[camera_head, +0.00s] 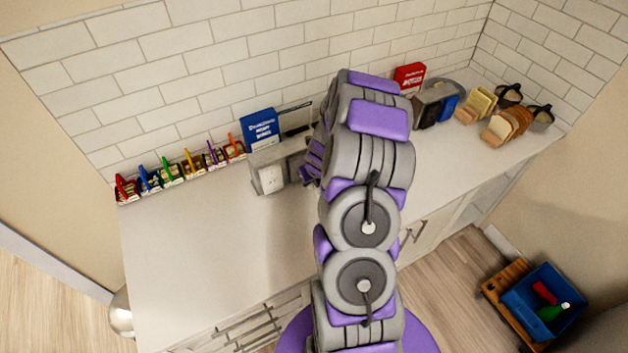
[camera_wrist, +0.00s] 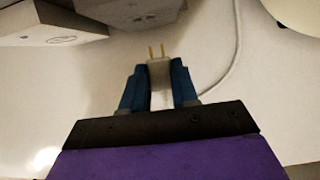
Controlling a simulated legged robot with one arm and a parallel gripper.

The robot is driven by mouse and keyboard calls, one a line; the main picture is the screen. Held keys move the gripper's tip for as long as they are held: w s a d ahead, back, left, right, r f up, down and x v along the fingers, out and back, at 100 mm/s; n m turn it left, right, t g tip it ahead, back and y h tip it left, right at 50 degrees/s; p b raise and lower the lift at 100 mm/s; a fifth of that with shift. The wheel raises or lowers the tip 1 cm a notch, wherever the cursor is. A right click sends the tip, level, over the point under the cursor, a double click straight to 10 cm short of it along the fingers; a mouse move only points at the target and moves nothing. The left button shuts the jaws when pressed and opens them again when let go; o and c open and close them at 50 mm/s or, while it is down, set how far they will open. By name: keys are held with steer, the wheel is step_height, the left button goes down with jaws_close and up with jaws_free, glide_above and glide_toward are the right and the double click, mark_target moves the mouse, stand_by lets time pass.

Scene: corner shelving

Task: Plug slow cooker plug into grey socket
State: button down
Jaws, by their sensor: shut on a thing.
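In the wrist view, my gripper (camera_wrist: 158,80) is shut on a pale plug (camera_wrist: 160,72), one finger on each side. Its two brass prongs point away from me, toward the top of the view. A white cable (camera_wrist: 225,65) curves up on the right. My arm partly hides the gripper, and the plug cannot be made out there.
A pale block with a round mark (camera_wrist: 60,40) is at upper left in the wrist view. Behind the grey box stands a blue box (camera_head: 261,128). Bread (camera_head: 507,122) and a red box (camera_head: 409,77) are at right. The counter's left part (camera_head: 195,255) is clear.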

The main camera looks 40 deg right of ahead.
steer(key=shift+w+a+r+p, duration=0.1)
steer(key=shift+w+a+p, duration=0.15)
steer(key=shift+w, duration=0.2)
steer(key=shift+w+a+r+p, duration=0.1)
steer(key=shift+w+p, duration=0.15)
steer(key=shift+w, duration=0.15)
steer(key=shift+d+f, duration=0.1)
steer(key=shift+d, duration=0.1)
steer(key=shift+d, duration=0.25)
steer(key=shift+a, duration=0.2)
steer(key=shift+a+p, duration=0.25)
steer(key=shift+p, duration=0.1)
steer(key=shift+r, duration=0.2)
steer(key=shift+w+d+f, duration=0.1)
steer(key=shift+d, duration=0.05)
